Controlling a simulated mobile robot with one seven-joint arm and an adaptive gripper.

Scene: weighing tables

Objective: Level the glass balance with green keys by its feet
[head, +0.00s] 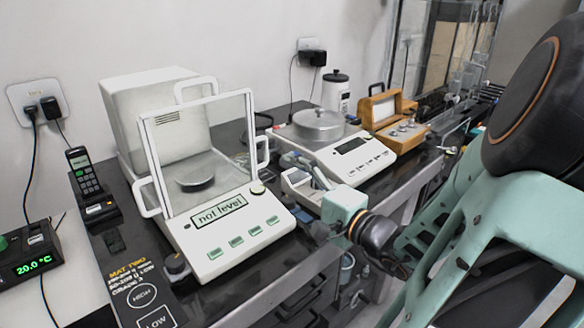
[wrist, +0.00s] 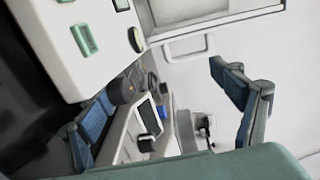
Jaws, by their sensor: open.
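The glass balance with green keys (head: 225,245) stands on the dark table in the head view. Its display (head: 218,208) reads "not level". A round bubble level (head: 257,187) sits at its right side, but its bubble is too small to read. A dark front left foot (head: 177,266) sticks out at its left corner. My gripper (head: 316,205) is open, right of the balance. In the wrist view the balance's white body (wrist: 65,40) fills the upper left. A dark round foot knob (wrist: 125,88) shows between the spread blue-padded fingers of my gripper (wrist: 165,108), apparently untouched.
A second balance with a round metal pan (head: 365,150) stands behind my gripper, beside a wooden weight box (head: 395,110). A cordless phone (head: 88,182) and a temperature display (head: 35,262) are at the left.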

